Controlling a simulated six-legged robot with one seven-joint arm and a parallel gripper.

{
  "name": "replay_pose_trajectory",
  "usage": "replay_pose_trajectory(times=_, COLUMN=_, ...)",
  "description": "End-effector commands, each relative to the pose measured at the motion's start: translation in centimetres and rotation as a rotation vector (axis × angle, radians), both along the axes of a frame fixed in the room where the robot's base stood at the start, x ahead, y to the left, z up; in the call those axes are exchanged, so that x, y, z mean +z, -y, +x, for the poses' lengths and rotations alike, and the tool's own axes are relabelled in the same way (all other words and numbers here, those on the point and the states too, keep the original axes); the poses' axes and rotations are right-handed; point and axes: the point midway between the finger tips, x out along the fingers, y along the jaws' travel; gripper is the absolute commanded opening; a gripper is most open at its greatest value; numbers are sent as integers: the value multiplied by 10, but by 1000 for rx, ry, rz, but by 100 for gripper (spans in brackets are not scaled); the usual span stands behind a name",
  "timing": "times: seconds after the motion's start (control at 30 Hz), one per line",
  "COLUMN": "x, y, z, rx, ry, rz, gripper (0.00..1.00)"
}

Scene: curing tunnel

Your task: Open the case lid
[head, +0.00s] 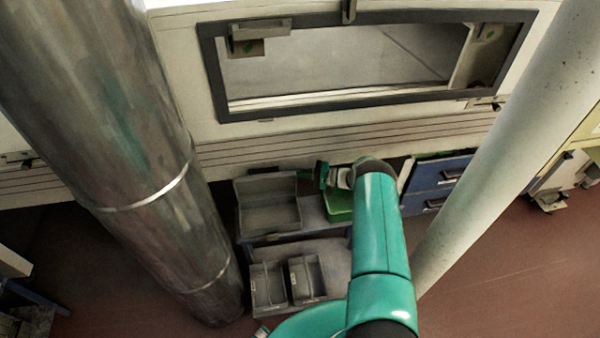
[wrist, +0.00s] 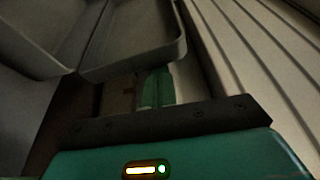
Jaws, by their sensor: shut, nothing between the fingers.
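The grey case (head: 270,218) stands on a low bench left of my arm in the head view. Its lid (head: 264,188) appears raised and tilted back, with the shallow inside of both halves showing. In the wrist view the case (wrist: 130,68) fills the upper left, its two hollow halves meeting along a seam. My gripper (head: 321,174) is just right of the lid's upper right corner in the head view. In the wrist view its green fingers (wrist: 155,88) are shut and empty, close by the case's rim. I cannot tell whether they touch it.
A green bin (head: 340,207) sits right of the case, partly behind my arm. Two grey totes (head: 287,282) stand on the lower shelf. A steel column (head: 130,150) and a pale pipe (head: 510,130) flank the bench. The tunnel wall (head: 340,135) rises close behind.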

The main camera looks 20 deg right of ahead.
Motion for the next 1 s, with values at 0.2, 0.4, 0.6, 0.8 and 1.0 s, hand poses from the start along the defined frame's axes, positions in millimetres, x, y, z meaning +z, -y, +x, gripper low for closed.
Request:
replay_pose_trajectory(times=0.2, x=0, y=0, z=1, rx=1, ry=0, rz=0, gripper=0)
replay_pose_trajectory(times=0.4, x=-1, y=13, z=-6, rx=-2, ry=-2, rz=-3, gripper=0)
replay_pose_trajectory(times=0.6, x=0, y=46, z=-27, rx=-3, ry=-1, rz=-2, gripper=0)
replay_pose_trajectory(times=0.8, x=0, y=84, z=-50, rx=-2, ry=0, rz=-2, gripper=0)
replay_pose_trajectory(times=1.0, x=0, y=111, z=-66, rx=-1, ry=-1, rz=-1, gripper=0)
